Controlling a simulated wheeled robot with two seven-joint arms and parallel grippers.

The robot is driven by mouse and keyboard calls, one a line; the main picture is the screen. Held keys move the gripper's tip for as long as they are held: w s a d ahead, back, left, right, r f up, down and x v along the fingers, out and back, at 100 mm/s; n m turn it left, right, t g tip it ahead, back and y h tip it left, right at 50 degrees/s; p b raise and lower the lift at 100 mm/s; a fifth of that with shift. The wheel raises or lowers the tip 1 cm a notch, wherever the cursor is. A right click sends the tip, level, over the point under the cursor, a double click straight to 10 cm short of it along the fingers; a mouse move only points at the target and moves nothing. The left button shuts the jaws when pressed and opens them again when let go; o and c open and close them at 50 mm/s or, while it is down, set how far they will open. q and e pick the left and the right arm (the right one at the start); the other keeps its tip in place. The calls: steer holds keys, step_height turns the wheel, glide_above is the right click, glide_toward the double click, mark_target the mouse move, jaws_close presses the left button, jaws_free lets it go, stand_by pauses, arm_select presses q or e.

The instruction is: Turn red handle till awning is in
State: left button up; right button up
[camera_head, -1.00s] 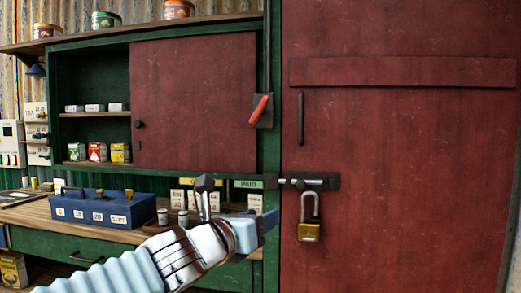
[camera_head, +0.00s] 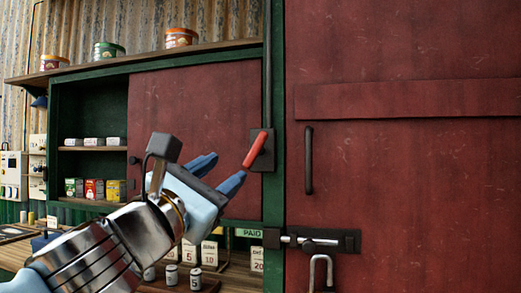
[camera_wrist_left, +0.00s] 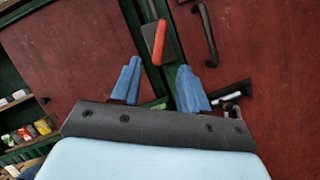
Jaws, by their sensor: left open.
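The red handle (camera_head: 255,150) is a short lever on a dark plate, fixed to the green post between the cabinet and the red door. It tilts, with its upper end to the right. A dark rod runs up from its plate. My left gripper (camera_head: 222,172) is open, just left of and below the handle, apart from it. In the left wrist view the handle (camera_wrist_left: 159,42) shows ahead of the gap between the two blue fingers (camera_wrist_left: 158,85), with nothing between them. The awning itself is not seen. My right gripper is not in view.
The red door (camera_head: 400,180) on the right has a black pull (camera_head: 308,160), a bolt (camera_head: 318,240) and a padlock partly cut off below. A sliding red panel (camera_head: 190,110) covers part of the cabinet. Price cards (camera_head: 209,253) stand on the counter below my arm.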

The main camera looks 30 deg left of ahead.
mark_target(254, 150)
arm_select(q)
steer(key=x, duration=1.2)
steer(key=shift+w, duration=0.2)
steer(key=shift+c, duration=0.4)
jaws_close()
